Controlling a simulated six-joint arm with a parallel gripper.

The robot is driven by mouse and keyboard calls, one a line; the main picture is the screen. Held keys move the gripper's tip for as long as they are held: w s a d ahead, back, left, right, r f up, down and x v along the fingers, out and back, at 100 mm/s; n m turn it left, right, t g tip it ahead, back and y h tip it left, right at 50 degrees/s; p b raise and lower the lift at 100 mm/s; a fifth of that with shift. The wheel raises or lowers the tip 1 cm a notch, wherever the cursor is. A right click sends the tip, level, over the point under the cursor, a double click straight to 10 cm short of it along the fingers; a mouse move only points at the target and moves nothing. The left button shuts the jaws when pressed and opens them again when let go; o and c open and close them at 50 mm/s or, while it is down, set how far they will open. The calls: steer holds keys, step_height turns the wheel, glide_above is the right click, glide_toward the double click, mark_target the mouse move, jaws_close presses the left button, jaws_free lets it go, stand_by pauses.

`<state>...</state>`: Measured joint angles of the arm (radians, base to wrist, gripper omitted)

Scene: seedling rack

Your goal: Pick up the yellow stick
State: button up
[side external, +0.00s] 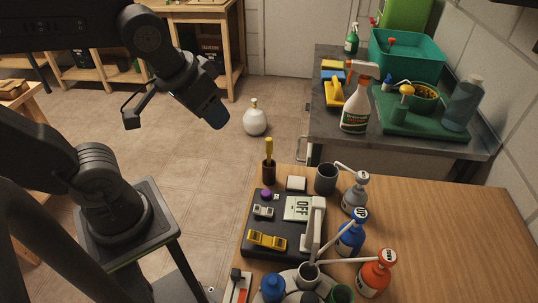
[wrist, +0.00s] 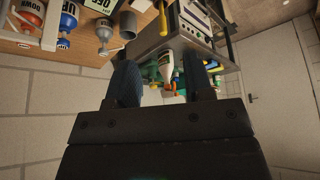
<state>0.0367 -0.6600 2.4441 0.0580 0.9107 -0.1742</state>
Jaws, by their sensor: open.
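In the side external view, a yellow stick (side external: 269,147) stands upright with its lower end inside a small dark brown holder (side external: 268,172). The holder is at the back left corner of the wooden table (side external: 430,215). My gripper (side external: 213,116) hangs in the air to the left of and above the stick, apart from it. In the wrist view the two dark fingers of my gripper (wrist: 163,85) are spread with nothing held between them.
A black tray (side external: 284,245) with small devices lies just in front of the holder. A grey cup (side external: 326,179) and several pump bottles, one blue (side external: 351,236) and one orange (side external: 374,275), stand right of it. A grey bench (side external: 315,125) with green bins is behind.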

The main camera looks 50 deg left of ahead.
mark_target(269, 139)
steer(key=w+d+f+n+g+y, duration=0.2)
steer(key=w+f+n+y, duration=0.15)
steer(key=w+n, duration=0.55)
steer(key=shift+m+h, duration=0.35)
steer(key=shift+m, duration=0.25)
steer(key=x, duration=0.9)
steer(key=w+x, duration=0.1)
steer(key=x, duration=0.4)
steer(key=shift+w+d, duration=0.1)
steer(key=shift+d, duration=0.15)
steer(key=shift+r, duration=0.1)
jaws_close()
